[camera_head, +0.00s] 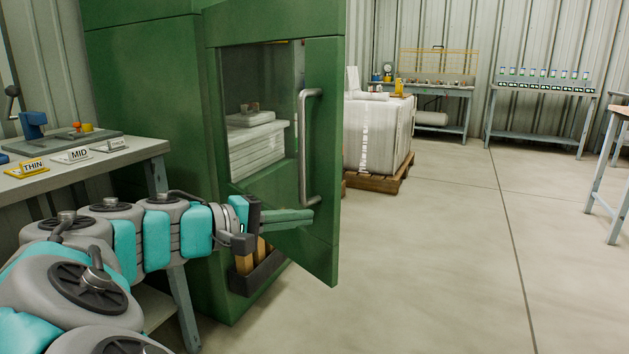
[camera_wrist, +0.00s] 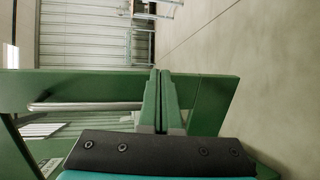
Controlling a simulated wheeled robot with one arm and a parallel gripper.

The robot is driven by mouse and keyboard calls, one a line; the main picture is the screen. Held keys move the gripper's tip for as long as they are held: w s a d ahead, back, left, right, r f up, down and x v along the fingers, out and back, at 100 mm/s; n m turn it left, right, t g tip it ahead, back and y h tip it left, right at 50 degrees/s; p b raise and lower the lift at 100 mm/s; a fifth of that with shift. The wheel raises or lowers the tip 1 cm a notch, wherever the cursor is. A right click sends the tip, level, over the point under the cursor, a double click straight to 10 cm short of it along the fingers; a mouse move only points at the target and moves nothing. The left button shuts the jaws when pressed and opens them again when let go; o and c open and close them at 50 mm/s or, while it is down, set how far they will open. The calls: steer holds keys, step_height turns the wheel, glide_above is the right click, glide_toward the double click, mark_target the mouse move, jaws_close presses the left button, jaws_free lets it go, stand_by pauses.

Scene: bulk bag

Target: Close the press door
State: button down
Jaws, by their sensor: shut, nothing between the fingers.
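The green press door (camera_head: 323,190) stands open, with its handle edge swung out from the green press body (camera_head: 150,130). A vertical grey bar handle (camera_head: 305,150) is on the door. My gripper (camera_head: 306,216) is shut and empty, with its fingertips in front of the door by the handle's lower end. I cannot tell whether they touch the door. In the wrist view the shut fingers (camera_wrist: 164,78) lie over the green door (camera_wrist: 205,95), and the handle (camera_wrist: 85,106) runs to their left. White stacked material (camera_head: 257,145) shows through the door's opening.
A grey bench (camera_head: 70,172) with THIN and MID signs stands left of the press, close to my arm. A black holder (camera_head: 257,275) with wooden pieces is low on the press. A wrapped bale (camera_head: 377,132) on a pallet stands behind.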

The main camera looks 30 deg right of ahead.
mark_target(327, 174)
steer(key=w+a+r+n+t+h, duration=0.1)
steer(key=w+a+r+t+h, duration=0.1)
steer(key=w+a+r, duration=0.35)
steer(key=x, duration=0.4)
steer(key=f+x, duration=0.1)
steer(key=x, duration=0.3)
steer(key=s+f+x, duration=0.1)
steer(key=x, duration=0.3)
steer(key=shift+d+p, duration=0.35)
steer(key=shift+p, duration=0.05)
